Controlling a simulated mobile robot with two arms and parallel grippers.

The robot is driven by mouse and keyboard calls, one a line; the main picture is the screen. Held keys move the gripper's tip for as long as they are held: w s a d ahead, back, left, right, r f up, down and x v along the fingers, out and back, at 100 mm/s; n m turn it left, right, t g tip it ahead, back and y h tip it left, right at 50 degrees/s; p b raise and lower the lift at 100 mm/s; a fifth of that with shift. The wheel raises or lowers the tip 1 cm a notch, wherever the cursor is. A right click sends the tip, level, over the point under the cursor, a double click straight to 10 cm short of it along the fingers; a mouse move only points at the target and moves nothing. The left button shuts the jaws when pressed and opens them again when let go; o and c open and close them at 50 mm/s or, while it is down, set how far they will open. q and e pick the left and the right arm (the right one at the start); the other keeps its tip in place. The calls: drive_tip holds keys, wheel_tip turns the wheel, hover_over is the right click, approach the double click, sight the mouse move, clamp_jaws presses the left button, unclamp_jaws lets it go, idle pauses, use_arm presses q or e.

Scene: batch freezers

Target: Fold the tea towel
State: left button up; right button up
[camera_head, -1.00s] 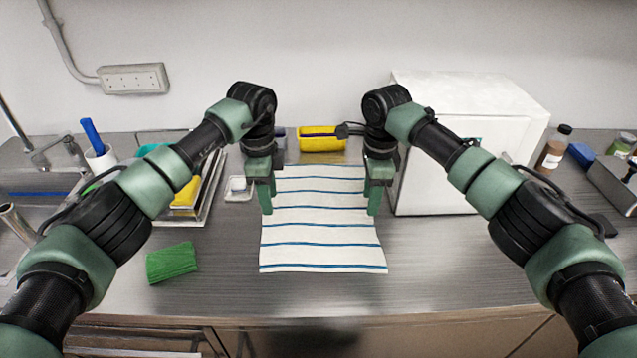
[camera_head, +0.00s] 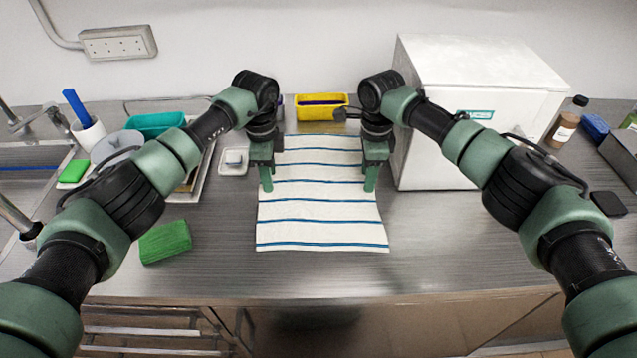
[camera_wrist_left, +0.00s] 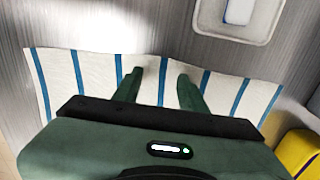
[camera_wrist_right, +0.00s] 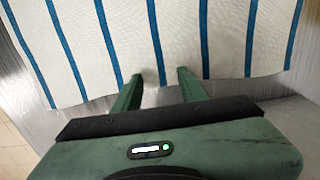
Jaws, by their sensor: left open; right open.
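The tea towel (camera_head: 318,215) is white with several blue stripes. It lies spread flat on the steel counter, and it also shows in the left wrist view (camera_wrist_left: 95,75) and the right wrist view (camera_wrist_right: 75,50). My left gripper (camera_head: 266,184) is open at the towel's left edge, towards its far half. My right gripper (camera_head: 370,184) is open at the towel's right edge, level with the left one. In the wrist views both pairs of fingertips overlap the towel's edge from above, with nothing between them. I cannot tell whether they touch it.
A small white dish (camera_head: 233,162) is near my left gripper. A yellow container (camera_head: 321,106) stands behind the towel. A white box-shaped appliance (camera_head: 470,105) stands close on the right. The counter's front strip is clear.

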use_arm(q)
drive_tip(key=shift+s, duration=0.1)
use_arm(e)
drive_tip(key=shift+s, duration=0.1)
use_arm(q)
drive_tip(key=shift+f, duration=0.1)
use_arm(e)
drive_tip(key=shift+f, duration=0.1)
use_arm(q)
drive_tip(key=shift+f, duration=0.15)
use_arm(e)
drive_tip(key=shift+f, duration=0.15)
use_arm(q)
clamp_jaws()
use_arm(e)
clamp_jaws()
use_arm(q)
drive_tip(key=shift+r, duration=0.2)
use_arm(e)
drive_tip(key=shift+r, duration=0.2)
